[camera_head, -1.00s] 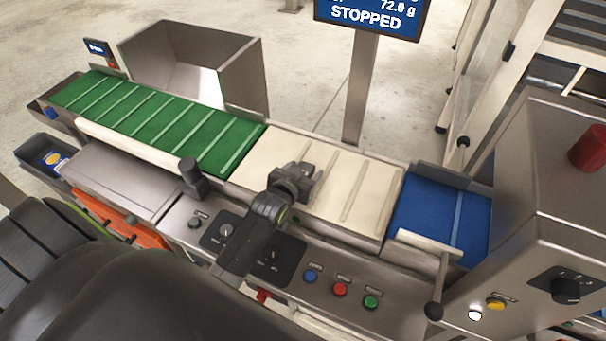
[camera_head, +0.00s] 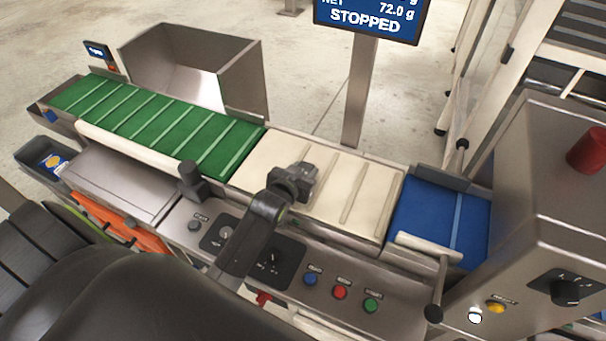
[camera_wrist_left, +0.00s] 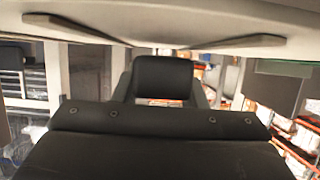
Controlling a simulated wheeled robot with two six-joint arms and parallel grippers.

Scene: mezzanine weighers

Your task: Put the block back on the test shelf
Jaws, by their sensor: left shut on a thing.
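My left gripper (camera_head: 302,184) reaches in from the lower left and stands over the cream weighing belt (camera_head: 357,190) in the middle of the line. It is shut on a small grey thing at its tip, which I take to be the block; its outline blends with the jaws. I cannot tell whether it touches the belt. In the left wrist view, black gripper parts (camera_wrist_left: 160,130) fill the lower middle, and the block cannot be made out clearly. My right gripper is not in view. I cannot pick out the test shelf for sure.
A green belt (camera_head: 160,122) runs left, a blue belt (camera_head: 425,220) right. A display (camera_head: 368,18) reads 72.0 g, STOPPED. A black post (camera_head: 192,180) stands beside the control panel (camera_head: 325,265). A steel cabinet (camera_head: 530,190) stands right. A dark tray (camera_head: 30,150) holds a blue packet.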

